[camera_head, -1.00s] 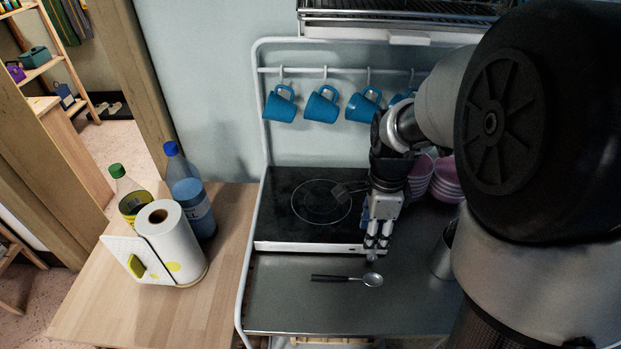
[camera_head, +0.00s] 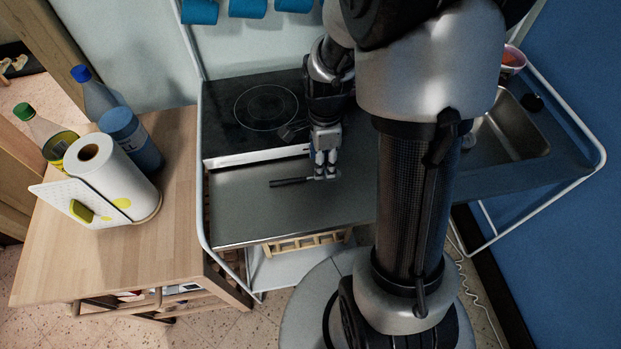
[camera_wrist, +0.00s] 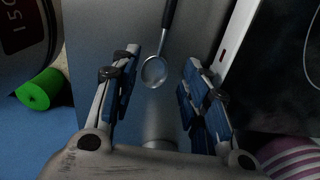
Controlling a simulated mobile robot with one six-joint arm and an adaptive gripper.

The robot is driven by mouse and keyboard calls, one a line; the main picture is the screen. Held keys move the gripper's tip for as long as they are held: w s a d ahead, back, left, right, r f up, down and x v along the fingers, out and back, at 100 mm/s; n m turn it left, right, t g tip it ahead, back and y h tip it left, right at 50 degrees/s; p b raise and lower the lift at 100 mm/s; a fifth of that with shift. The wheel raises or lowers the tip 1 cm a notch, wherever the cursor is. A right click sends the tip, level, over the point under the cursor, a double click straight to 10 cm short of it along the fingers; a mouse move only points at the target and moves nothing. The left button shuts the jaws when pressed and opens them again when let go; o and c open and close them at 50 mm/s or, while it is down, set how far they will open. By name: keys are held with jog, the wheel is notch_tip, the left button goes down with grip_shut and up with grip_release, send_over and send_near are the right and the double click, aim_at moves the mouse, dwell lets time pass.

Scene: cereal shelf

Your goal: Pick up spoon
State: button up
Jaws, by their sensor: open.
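The spoon has a black handle (camera_head: 290,182) and a metal bowl. It lies on the grey metal counter (camera_head: 240,215), in front of the cooktop. In the head view my gripper (camera_head: 325,172) is over the bowl end and hides most of it. In the wrist view the spoon's round bowl (camera_wrist: 154,71) shows between my two open fingers (camera_wrist: 160,88), nearer the left one, with the handle running up out of the picture. The fingers are apart from the spoon on both sides, and nothing is held.
The black cooktop (camera_head: 262,115) with a white front edge lies behind the spoon. A paper towel roll (camera_head: 118,185) and bottles stand on the wooden table at left. A sink (camera_head: 510,125) is at right. Blue mugs (camera_head: 248,8) hang above. The counter left of the spoon is clear.

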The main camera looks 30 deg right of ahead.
aim_at(306, 179)
notch_tip(306, 179, down, 5)
jog(key=shift+a+r+b, duration=0.1)
jog(key=shift+b, duration=0.95)
jog(key=shift+s, duration=0.1)
jog(key=shift+c, duration=0.2)
jog(key=c, duration=0.7)
